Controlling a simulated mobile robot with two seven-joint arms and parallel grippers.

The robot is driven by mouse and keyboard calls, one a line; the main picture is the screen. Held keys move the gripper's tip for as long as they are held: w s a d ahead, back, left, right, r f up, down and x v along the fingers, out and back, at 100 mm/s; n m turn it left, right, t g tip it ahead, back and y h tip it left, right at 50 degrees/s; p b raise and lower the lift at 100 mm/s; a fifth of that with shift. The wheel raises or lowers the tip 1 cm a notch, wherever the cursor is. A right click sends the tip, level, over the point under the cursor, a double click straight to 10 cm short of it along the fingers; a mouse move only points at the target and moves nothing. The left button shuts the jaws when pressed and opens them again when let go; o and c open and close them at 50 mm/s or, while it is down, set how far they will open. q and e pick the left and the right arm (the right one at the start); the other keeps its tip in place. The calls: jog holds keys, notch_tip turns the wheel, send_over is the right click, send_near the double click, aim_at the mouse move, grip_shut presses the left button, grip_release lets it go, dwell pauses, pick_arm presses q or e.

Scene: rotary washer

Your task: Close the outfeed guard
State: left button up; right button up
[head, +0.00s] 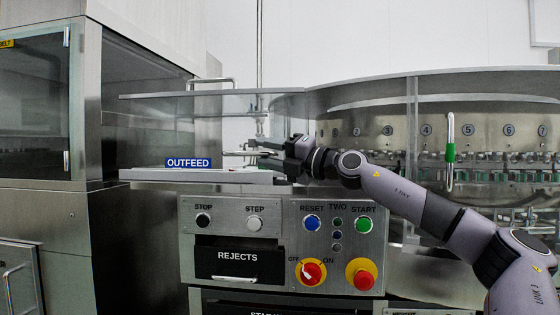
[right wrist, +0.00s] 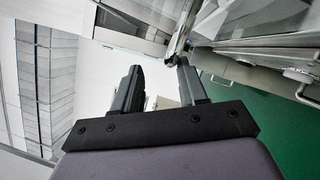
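The outfeed guard appears to be the clear panel (head: 190,118) with a metal top edge and a bent bar handle (head: 211,82), above the blue OUTFEED label (head: 188,163). I cannot tell for sure whether it stands open or shut. My right gripper (head: 262,153) is at the right end of the outfeed, near thin metal rods, and points left. In the right wrist view my right gripper (right wrist: 158,75) has its two dark fingers apart with nothing between them. A metal bar end (right wrist: 180,40) shows just beyond the fingertips. My left gripper is not in view.
Below stands a control panel (head: 270,222) with STOP, STEP, RESET and START buttons and a red-yellow OFF/ON switch (head: 310,271). A REJECTS drawer (head: 238,258) is at its left. A clear guard with a green-gripped handle (head: 450,152) covers the numbered stations at right. A steel cabinet (head: 50,120) stands left.

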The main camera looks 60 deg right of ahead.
jog(key=shift+s+d, duration=0.1)
jog(key=shift+s, duration=0.25)
jog(key=shift+s+r, duration=0.1)
jog(key=shift+s, duration=0.1)
jog(key=shift+s+d+f, duration=0.15)
jog(key=shift+s+f, duration=0.05)
jog(key=shift+s, duration=0.7)
jog(key=shift+f, duration=0.1)
